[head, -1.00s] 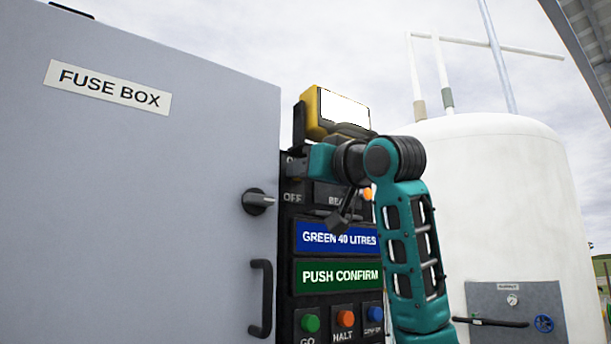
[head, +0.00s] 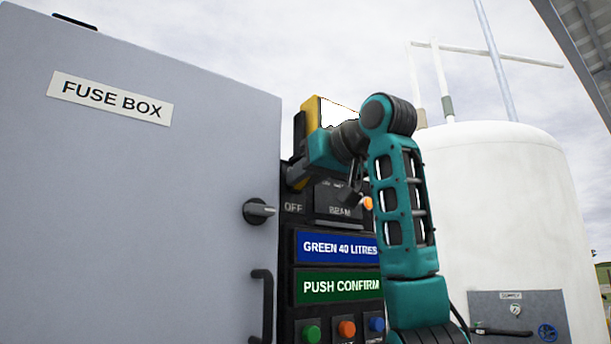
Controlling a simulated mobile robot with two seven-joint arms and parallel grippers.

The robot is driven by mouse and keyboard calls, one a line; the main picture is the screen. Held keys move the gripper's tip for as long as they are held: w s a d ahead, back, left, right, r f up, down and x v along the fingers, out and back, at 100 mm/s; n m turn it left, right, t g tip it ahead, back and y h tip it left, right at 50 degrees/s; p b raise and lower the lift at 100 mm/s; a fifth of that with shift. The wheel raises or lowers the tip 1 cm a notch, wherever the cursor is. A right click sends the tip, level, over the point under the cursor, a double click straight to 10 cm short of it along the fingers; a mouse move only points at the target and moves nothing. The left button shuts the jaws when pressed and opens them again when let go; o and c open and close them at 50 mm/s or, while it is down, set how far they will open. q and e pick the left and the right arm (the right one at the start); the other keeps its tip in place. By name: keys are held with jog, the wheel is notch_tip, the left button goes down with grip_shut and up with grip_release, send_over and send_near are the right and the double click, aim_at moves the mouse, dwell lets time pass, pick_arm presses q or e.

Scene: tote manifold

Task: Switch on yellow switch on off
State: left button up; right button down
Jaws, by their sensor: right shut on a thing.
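My right arm reaches across the front of the dark control panel (head: 288,235). Its gripper (head: 296,174) is at the panel's upper left edge, just above the OFF label (head: 293,208). My left gripper is not in view.
The grey fuse box (head: 150,220) with a dark knob (head: 258,211) and handle (head: 262,300) stands close at left. A yellow-framed lamp (head: 309,112) is above the gripper. Buttons line the panel's bottom. A white tank (head: 510,210) stands behind at right.

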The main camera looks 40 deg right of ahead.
jog(key=shift+r, duration=0.2)
jog(key=c, duration=1.1)
grip_release()
jog(key=shift+d, duration=0.15)
jog(key=shift+o, duration=0.5)
jog(key=shift+a, duration=0.25)
jog(key=s+a+r+b, duration=0.1)
jog(key=s+b, duration=0.2)
jog(key=s, duration=0.9)
jog(key=shift+s+a+r, duration=0.2)
jog(key=shift+s+r, duration=0.1)
jog(key=shift+s, duration=0.05)
